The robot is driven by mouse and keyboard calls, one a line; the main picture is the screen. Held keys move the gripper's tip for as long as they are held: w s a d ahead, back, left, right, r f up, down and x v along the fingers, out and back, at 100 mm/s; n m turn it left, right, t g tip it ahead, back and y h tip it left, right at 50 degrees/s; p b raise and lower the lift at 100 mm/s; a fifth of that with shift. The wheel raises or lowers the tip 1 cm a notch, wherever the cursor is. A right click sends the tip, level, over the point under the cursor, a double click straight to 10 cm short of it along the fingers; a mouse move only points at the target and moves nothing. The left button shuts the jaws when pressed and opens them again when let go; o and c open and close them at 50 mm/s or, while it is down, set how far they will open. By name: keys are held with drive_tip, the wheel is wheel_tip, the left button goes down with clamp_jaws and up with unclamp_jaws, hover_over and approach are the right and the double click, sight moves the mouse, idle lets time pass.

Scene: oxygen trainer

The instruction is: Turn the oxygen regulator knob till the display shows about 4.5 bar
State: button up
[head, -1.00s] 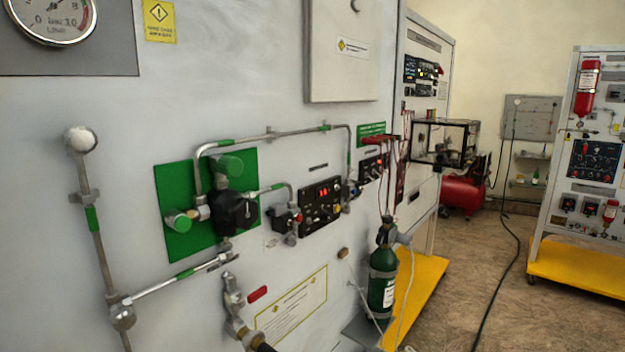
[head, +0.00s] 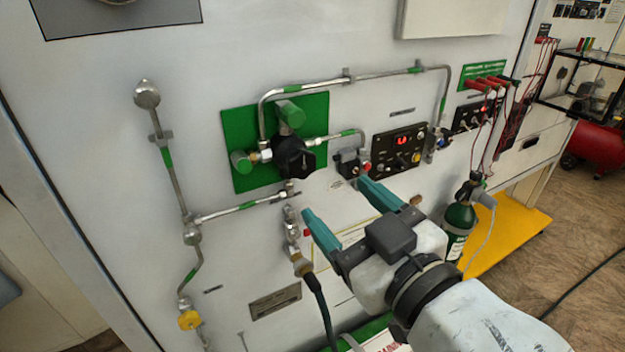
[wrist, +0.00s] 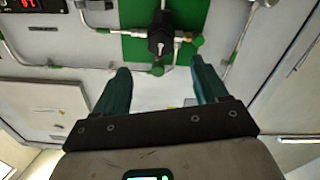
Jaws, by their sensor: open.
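The black regulator knob (head: 294,157) sits on a green square plate (head: 240,118) on the grey panel, with green-capped fittings and pipes around it. The display (head: 404,139), with lit red digits too small to read surely, is on a black box to the right of the knob. My gripper (head: 342,203) is open and empty, below and to the right of the knob and apart from it. In the wrist view the knob (wrist: 160,42) shows beyond the gap between my two teal fingers (wrist: 158,82), and nothing is between them.
Metal pipes run around the plate, one (head: 240,208) passing just below the knob. A green gas cylinder (head: 459,226) stands at the right, with red leads (head: 488,85) above it. A yellow base (head: 510,235) sticks out on the floor.

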sight(304, 167)
drive_tip(key=shift+w+a+f+b, duration=0.25)
drive_tip(key=shift+w+a+b, duration=0.25)
drive_tip(key=shift+b, duration=2)
drive_tip(key=shift+w+b, duration=0.1)
drive_tip(key=shift+b, duration=0.45)
drive_tip(key=x, duration=0.2)
drive_tip(key=p+x, duration=0.1)
drive_tip(key=x, duration=0.1)
drive_tip(key=p+x, duration=0.1)
drive_tip(key=x, duration=0.2)
drive_tip(key=shift+r, duration=0.35)
drive_tip(key=shift+w+a+f, duration=0.1)
drive_tip(key=shift+w+a, duration=0.15)
drive_tip(key=shift+w, duration=0.2)
drive_tip(key=shift+c, duration=0.3)
drive_tip(key=c, duration=1)
